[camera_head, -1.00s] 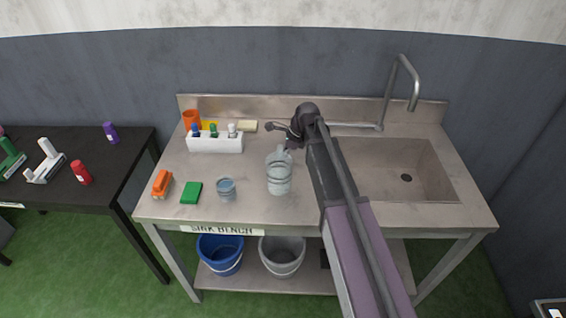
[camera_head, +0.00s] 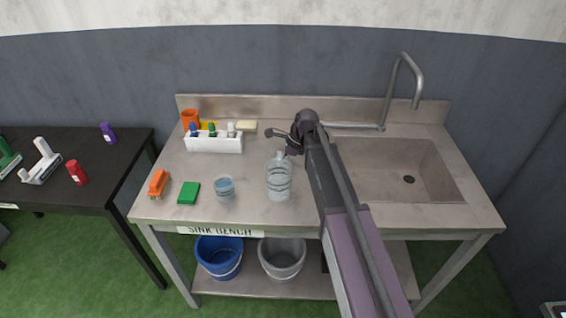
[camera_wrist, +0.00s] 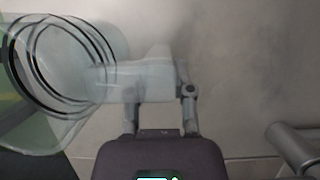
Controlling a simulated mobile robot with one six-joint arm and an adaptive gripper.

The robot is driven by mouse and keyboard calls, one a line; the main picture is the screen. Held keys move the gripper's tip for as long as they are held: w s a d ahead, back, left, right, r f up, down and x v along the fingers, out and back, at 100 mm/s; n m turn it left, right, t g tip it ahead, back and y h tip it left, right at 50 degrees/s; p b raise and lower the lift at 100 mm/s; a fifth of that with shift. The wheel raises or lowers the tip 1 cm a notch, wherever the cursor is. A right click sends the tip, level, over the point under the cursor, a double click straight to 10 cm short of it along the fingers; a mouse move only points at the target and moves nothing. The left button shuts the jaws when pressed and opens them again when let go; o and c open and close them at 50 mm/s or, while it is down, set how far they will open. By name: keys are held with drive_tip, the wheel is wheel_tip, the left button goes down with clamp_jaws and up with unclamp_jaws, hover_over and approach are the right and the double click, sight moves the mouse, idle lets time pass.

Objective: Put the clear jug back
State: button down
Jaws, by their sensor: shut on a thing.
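The clear jug (camera_head: 279,181) is at the middle of the sink bench (camera_head: 310,208), left of the sink, and looks about upright in the head view. In the wrist view the jug (camera_wrist: 62,62) fills the left side, its dark rings showing, with a narrow pale part running right between my fingers. My gripper (camera_wrist: 160,95) is shut on that narrow part, which looks like its handle. In the head view my gripper (camera_head: 287,147) is just behind and above the jug, partly hidden by it. I cannot tell whether the jug's base touches the bench.
A small blue-tinted cup (camera_head: 225,188), a green sponge (camera_head: 188,193) and an orange brush (camera_head: 158,184) stand left of the jug. A white caddy with bottles (camera_head: 214,144) is behind. The sink (camera_head: 400,170) and tap (camera_head: 418,90) are right. Bare bench surrounds the jug.

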drive_tip(key=shift+c, duration=2.4)
unclamp_jaws()
drive_tip(key=p+v, duration=0.2)
drive_tip(key=shift+r+p, duration=0.4)
drive_tip(key=p+v, duration=0.8)
drive_tip(key=v, duration=0.1)
drive_tip(key=shift+d+r+p, duration=0.15)
drive_tip(key=shift+r+p, duration=0.05)
drive_tip(key=shift+p, duration=0.15)
drive_tip(key=shift+s, duration=0.1)
drive_tip(key=s+d+n+h, duration=0.2)
drive_tip(key=s+d+n, duration=0.4)
drive_tip(key=s+n, duration=0.3)
drive_tip(key=s+d+f+n+h, duration=0.1)
drive_tip(key=s+d+n+h, duration=0.1)
drive_tip(key=s+d+n, duration=0.4)
drive_tip(key=shift+s+d+f+n+h, duration=0.35)
drive_tip(key=shift+s+n, duration=1.35)
drive_tip(key=shift+s, duration=1.5)
